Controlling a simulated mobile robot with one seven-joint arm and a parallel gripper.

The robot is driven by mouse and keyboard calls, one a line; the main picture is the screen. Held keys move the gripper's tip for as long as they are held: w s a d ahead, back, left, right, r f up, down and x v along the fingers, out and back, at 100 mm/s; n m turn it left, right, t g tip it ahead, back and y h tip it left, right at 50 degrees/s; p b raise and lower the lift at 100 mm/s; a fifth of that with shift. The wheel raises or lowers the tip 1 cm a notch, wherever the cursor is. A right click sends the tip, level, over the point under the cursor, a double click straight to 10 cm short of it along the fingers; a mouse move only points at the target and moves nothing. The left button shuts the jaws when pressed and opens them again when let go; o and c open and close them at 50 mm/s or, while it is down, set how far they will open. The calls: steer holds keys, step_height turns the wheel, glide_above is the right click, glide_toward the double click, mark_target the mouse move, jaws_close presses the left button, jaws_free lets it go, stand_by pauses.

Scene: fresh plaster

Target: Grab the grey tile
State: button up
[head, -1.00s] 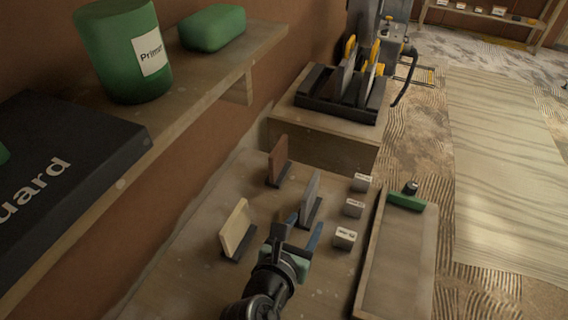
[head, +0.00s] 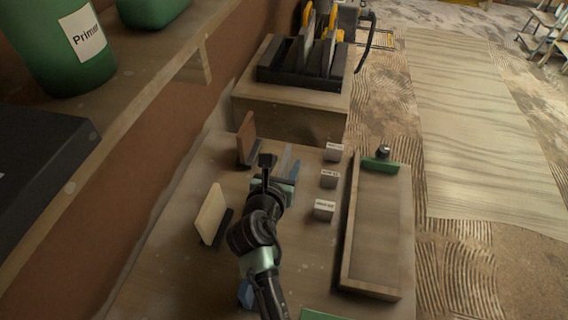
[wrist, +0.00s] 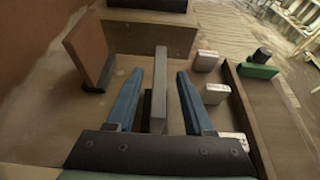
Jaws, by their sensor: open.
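The grey tile (wrist: 159,88) stands upright on edge and shows end-on in the wrist view, between the two blue fingers of my gripper (wrist: 159,76). The fingers are open, with a visible gap on each side of the tile. In the head view my gripper (head: 281,172) is at the tile (head: 287,157), and its wrist hides most of the tile and its holder. A brown tile (head: 246,137) stands behind and left. A cream tile (head: 211,213) stands in front and left.
Several small labelled blocks (head: 329,180) stand right of the grey tile. Beyond them is a wooden tray (head: 346,225) with a green-handled tool (head: 381,164) at its far end. A rack (head: 300,80) stands on a box behind. A shelf (head: 160,75) overhangs on the left.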

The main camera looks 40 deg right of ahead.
steer(key=shift+x, duration=1.45)
jaws_close()
steer(key=shift+w+r, duration=0.1)
steer(key=shift+r, duration=0.05)
